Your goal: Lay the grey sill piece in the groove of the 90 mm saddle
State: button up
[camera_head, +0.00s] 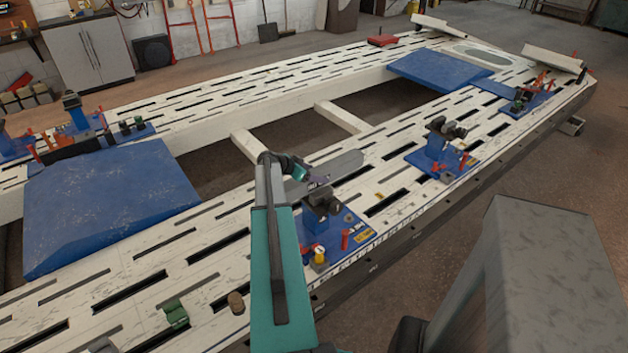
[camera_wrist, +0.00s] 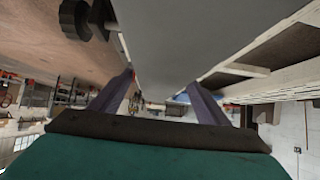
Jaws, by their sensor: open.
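The grey sill piece (camera_head: 340,166) is a long flat bar with a rounded end, seen in the head view just behind my gripper (camera_head: 316,182). In the wrist view the grey sill piece (camera_wrist: 185,40) fills the upper middle, and my gripper (camera_wrist: 160,85) has its two purple fingers spread, one towards each side of it. Contact between fingers and piece cannot be told. A saddle (camera_head: 322,202) with a dark head on a blue post stands right below my gripper. A similar saddle (camera_head: 440,140) stands further right. No size marking is readable, and whether the piece rests on a saddle is unclear.
The white slotted bench (camera_head: 205,250) has open gaps between its beams. A blue block (camera_head: 105,205) lies at left, another blue block (camera_head: 440,70) at back right. Green clamp pieces (camera_head: 176,313) and a brown cylinder (camera_head: 236,302) stand at the front. Red pins stand near the saddles.

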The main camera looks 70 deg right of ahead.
grip_shut()
jog(key=shift+d+r, duration=0.1)
jog(key=shift+r, duration=0.05)
dwell(0.4)
jog(key=shift+r, duration=0.2)
jog(key=shift+r+b, duration=0.5)
jog(key=shift+r, duration=0.55)
jog(key=s+a+r+b, duration=0.1)
jog(key=a+b, duration=0.3)
jog(key=a, duration=1.2)
jog(key=shift+s+r, duration=0.25)
jog(key=shift+r, duration=0.45)
jog(key=shift+w, duration=0.1)
